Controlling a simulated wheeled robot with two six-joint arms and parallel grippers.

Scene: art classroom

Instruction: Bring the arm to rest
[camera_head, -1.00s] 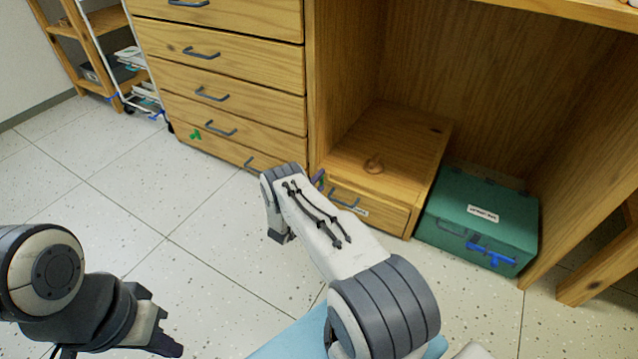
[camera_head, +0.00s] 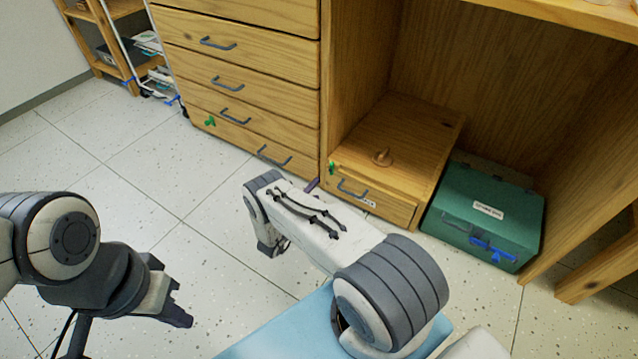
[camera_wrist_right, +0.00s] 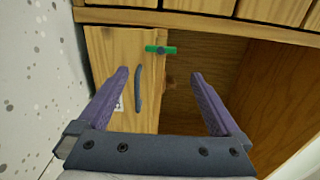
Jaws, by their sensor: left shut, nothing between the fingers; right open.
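My right arm reaches over the floor toward a low wooden box with a drawer front (camera_head: 372,205). In the right wrist view my right gripper (camera_wrist_right: 160,75) is open and empty, its two purple fingers apart in front of the same drawer front (camera_wrist_right: 118,60), which has a dark handle (camera_wrist_right: 138,90). In the head view my arm hides most of this gripper; only a purple fingertip shows near the drawer's left end. My left gripper (camera_head: 180,308) is shut and empty above the floor at lower left, away from the furniture.
A green case (camera_head: 485,220) with a blue latch stands right of the box under the wooden desk. A drawer cabinet (camera_head: 240,80) stands left of it. A white trolley (camera_head: 145,50) is at the back left. The tiled floor (camera_head: 130,170) between is clear.

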